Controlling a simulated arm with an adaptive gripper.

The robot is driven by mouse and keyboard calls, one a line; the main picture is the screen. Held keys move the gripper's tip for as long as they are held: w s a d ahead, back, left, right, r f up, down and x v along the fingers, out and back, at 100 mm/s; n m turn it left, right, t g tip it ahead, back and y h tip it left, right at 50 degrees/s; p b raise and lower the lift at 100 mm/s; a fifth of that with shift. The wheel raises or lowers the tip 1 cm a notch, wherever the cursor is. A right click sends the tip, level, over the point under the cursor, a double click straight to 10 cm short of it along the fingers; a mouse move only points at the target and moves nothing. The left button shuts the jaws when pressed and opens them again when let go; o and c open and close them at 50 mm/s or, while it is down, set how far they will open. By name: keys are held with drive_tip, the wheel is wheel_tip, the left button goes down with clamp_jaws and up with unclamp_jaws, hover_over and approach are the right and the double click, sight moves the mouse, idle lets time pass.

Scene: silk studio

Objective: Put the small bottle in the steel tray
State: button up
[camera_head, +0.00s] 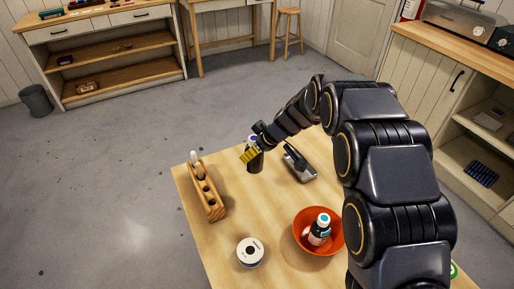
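A small dark bottle (319,232) with a white label and a teal-and-white cap stands in the orange bowl (301,239) on the wooden table. No plain steel tray is clear to me; a small grey metallic thing (304,174) with a black part lies near the table's far edge and may be it. My gripper (250,155), with yellow fingertips, is at the far edge, left of the grey thing and well away from the bottle in the bowl. A dark upright cylinder (256,164) is right at the fingers. Whether they touch or grip it is hidden.
A wooden rack (213,208) with holes and a pale bottle stands at the table's left edge.

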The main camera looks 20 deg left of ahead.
drive_tip(key=w+d, duration=0.2)
drive_tip(key=d, duration=1.2)
drive_tip(key=shift+n, duration=0.5)
drive_tip(key=shift+w+a+f, duration=0.55)
drive_tip(key=shift+w+f, duration=1.5)
drive_tip(key=shift+w, duration=0.2)
drive_tip(key=shift+w+a+f, duration=0.5)
drive_tip(key=shift+w+f, duration=1.5)
drive_tip(key=shift+w, duration=0.25)
drive_tip(key=shift+w+a+f, duration=0.55)
drive_tip(key=shift+w+f, duration=1.5)
drive_tip(key=shift+w, duration=0.2)
drive_tip(key=shift+f, duration=0.1)
drive_tip(key=o, duration=1)
drive_tip(key=shift+o, duration=0.2)
